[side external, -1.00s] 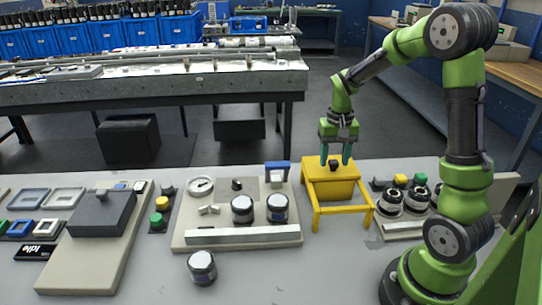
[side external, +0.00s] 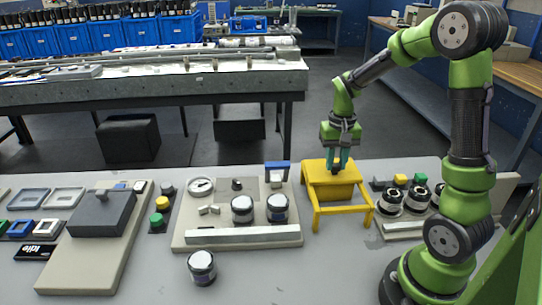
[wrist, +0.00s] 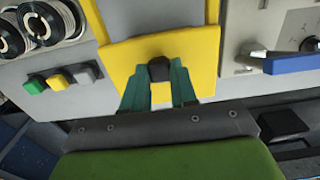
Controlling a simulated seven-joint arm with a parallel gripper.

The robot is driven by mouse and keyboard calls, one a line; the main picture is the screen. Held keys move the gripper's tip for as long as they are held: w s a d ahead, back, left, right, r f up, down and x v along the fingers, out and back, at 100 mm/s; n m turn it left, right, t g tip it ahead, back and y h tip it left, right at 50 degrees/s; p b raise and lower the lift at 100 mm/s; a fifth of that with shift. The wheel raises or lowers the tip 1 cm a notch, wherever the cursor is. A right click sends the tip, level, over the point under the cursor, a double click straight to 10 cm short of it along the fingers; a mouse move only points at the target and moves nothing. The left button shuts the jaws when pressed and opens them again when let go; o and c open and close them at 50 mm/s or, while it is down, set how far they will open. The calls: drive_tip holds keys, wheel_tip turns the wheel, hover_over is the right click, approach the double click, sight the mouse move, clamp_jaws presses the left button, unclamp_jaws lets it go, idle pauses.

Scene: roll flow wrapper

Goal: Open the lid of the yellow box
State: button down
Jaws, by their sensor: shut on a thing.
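The yellow box (side external: 335,190) stands on the grey table right of centre in the side view, with a yellow frame at its front. Its yellow lid (side external: 318,168) lies flat on top and looks shut. A small black knob (wrist: 160,68) sits on the lid and shows in the wrist view. My gripper (side external: 336,170) is above the lid, pointing down. Its teal fingers (wrist: 158,90) are shut on the black knob, one on each side. In the side view the fingers hide most of the knob.
A loose jar (side external: 201,268) stands at the front.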

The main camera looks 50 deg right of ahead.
drive_tip(key=s+a, duration=0.5)
drive_tip(key=shift+s+a, duration=0.2)
drive_tip(key=shift+r, duration=0.1)
drive_tip(key=c, duration=0.9)
unclamp_jaws()
wheel_tip(320, 180, up, 17)
drive_tip(key=shift+f, duration=0.1)
